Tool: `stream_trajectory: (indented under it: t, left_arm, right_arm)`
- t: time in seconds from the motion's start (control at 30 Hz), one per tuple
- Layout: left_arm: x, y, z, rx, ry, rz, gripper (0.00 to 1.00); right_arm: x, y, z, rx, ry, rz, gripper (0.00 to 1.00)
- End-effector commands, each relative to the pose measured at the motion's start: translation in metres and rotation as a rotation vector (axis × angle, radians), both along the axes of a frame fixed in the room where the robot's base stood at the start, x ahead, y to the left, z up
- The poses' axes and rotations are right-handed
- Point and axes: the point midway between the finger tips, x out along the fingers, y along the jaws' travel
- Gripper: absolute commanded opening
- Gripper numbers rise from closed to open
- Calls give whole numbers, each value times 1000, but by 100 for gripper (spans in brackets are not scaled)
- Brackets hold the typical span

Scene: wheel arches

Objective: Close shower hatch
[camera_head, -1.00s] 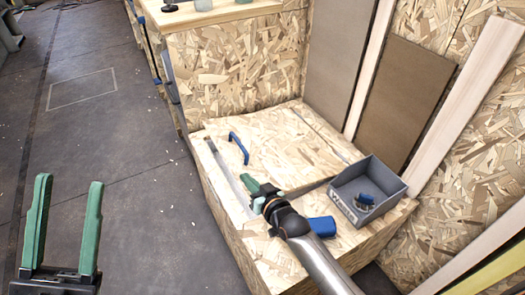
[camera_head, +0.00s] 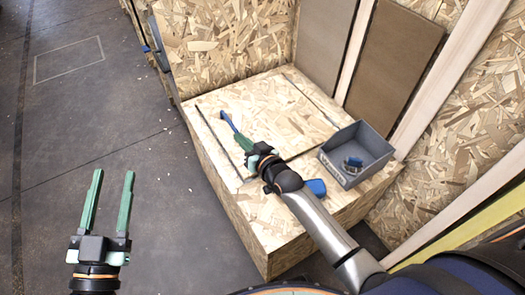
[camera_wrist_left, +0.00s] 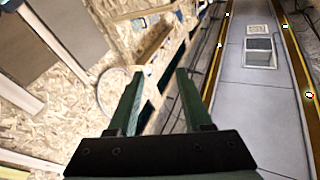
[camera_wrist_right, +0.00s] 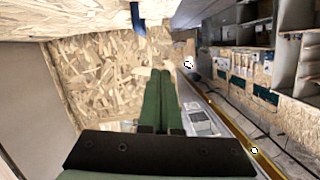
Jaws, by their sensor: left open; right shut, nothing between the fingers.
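The shower hatch (camera_head: 265,110) is an OSB panel in the top of the box, with dark gaps along its sides. It looks flat or nearly flat; I cannot tell whether it is fully down. Its blue handle (camera_head: 227,121) is near the left edge, and also shows at the top of the right wrist view (camera_wrist_right: 138,18). My right gripper (camera_head: 243,142) is shut and empty, low over the panel at the handle's near end. Contact with the handle cannot be told. My left gripper (camera_head: 111,190) is open and empty over the floor, left of the box.
A grey bin (camera_head: 345,175) with small blue items stands on the box's right part. A blue object (camera_head: 316,187) lies beside my right forearm. OSB walls and boards (camera_head: 395,65) bound the back and right. The floor (camera_head: 70,130) at left is clear.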

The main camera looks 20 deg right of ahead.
Motion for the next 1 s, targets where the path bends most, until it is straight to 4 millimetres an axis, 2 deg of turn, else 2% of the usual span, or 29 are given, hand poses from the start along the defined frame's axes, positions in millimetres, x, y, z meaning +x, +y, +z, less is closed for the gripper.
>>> stream_trajectory:
  t: [0.27, 0.47, 0.7, 0.9, 1.0]
  left_arm:
    - [2, 4, -70, 0, 296, 37, 50]
    - [-9, 5, -118, 3, 497, 55, 50]
    - [-34, 5, -172, 6, 734, 70, 50]
    - [-59, 4, -207, 10, 897, 74, 50]
    - [-68, 3, -218, 10, 952, 76, 50]
  right_arm:
    - [3, -1, 15, 0, -1, 0, 0]
    - [-23, -7, 20, 1, 2, 0, 0]
    - [-53, -15, 27, -1, 2, 0, 0]
    - [-76, -20, 33, -2, 2, 0, 0]
    - [-85, -22, 34, 0, 1, -1, 0]
